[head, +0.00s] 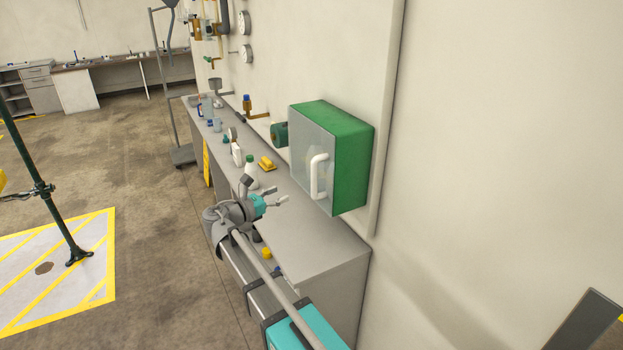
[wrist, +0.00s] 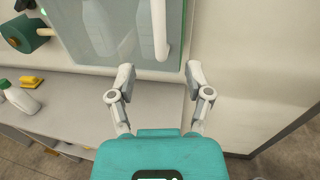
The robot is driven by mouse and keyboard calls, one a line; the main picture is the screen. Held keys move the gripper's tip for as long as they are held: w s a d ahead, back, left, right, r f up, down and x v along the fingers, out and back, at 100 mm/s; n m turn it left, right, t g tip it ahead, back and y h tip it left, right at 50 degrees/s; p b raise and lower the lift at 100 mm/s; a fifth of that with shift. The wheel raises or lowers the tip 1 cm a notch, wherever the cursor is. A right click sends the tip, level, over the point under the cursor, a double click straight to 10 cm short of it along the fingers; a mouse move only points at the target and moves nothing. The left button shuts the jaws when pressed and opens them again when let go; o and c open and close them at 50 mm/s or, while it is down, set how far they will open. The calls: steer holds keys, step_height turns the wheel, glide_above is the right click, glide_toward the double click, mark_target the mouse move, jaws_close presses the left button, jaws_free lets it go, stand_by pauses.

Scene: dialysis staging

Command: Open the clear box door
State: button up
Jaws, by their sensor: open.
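The green wall box (head: 350,155) hangs on the wall above the counter. Its clear door (head: 303,163) faces left and looks shut. A white handle (head: 317,177) is mounted upright on the door near its right edge. Bottle-like shapes show dimly behind the door. In the wrist view the clear door (wrist: 105,30) fills the upper part, with the handle (wrist: 160,28) at the top. My gripper (head: 282,195) is open and empty, below and to the left of the handle in the head view. In the wrist view my gripper (wrist: 160,72) has its fingertips spread apart below the handle, not touching it.
The grey counter (head: 315,235) runs along the wall under the box. A white bottle with a green cap (head: 250,170), a yellow object (head: 267,163) and other bottles stand on it. A green valve-like fitting (head: 280,134) sits left of the box. The wall right of the box is bare.

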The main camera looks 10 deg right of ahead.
mark_target(312, 180)
steer(key=x, duration=1.3)
steer(key=shift+w+d+f, duration=0.1)
steer(key=shift+w+d, duration=0.1)
steer(key=shift+d, duration=0.15)
